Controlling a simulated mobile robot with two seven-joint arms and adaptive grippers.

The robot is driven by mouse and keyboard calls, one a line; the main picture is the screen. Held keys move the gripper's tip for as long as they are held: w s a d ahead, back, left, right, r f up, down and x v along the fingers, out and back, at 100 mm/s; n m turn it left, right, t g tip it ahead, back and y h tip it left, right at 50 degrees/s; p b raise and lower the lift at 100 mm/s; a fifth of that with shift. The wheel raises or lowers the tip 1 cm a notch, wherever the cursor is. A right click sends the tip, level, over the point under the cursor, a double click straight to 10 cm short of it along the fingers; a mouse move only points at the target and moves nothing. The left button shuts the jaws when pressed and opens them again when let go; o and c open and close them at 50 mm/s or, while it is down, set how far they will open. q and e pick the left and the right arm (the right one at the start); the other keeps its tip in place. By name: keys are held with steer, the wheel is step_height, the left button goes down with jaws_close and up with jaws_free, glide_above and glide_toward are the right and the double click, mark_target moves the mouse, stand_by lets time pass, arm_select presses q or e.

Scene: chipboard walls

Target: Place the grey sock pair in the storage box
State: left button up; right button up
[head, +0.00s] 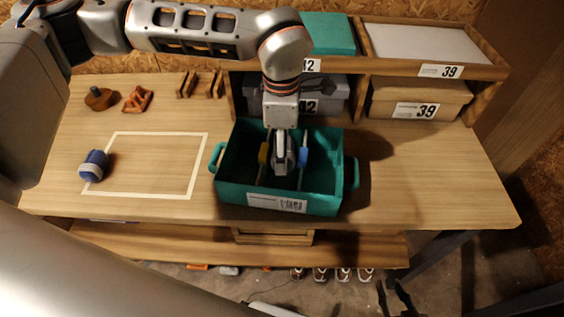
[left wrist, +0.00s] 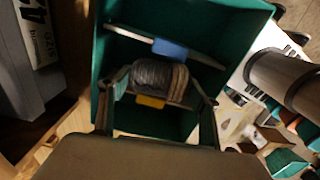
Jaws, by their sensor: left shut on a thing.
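The teal storage box (head: 228,188) stands on the workbench, with thin dividers bearing a yellow tab (head: 263,153) and a blue tab (head: 303,154). My left gripper (head: 283,160) points down into the box between the two tabs. In the left wrist view the left gripper (left wrist: 160,95) is shut on the grey sock pair (left wrist: 152,74), a rolled grey bundle between its fingers. The bundle is over or in the middle compartment; I cannot tell if it touches the floor. I do not make out my right gripper.
A blue and white rolled sock pair (head: 93,165) lies at the left edge of a taped rectangle (head: 150,194). Small wooden pieces (head: 138,98) lie behind it. A shelf with labelled boxes (head: 418,98) stands at the back. The bench right of the teal box is clear.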

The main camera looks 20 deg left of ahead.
arm_select(q)
steer(key=shift+f, duration=2.7)
steer(key=shift+f, duration=0.2)
steer(key=o, duration=1.1)
steer(key=shift+r, duration=0.1)
step_height(320, 180, up, 12)
steer(key=shift+r, duration=0.1)
steer(key=shift+r, duration=0.1)
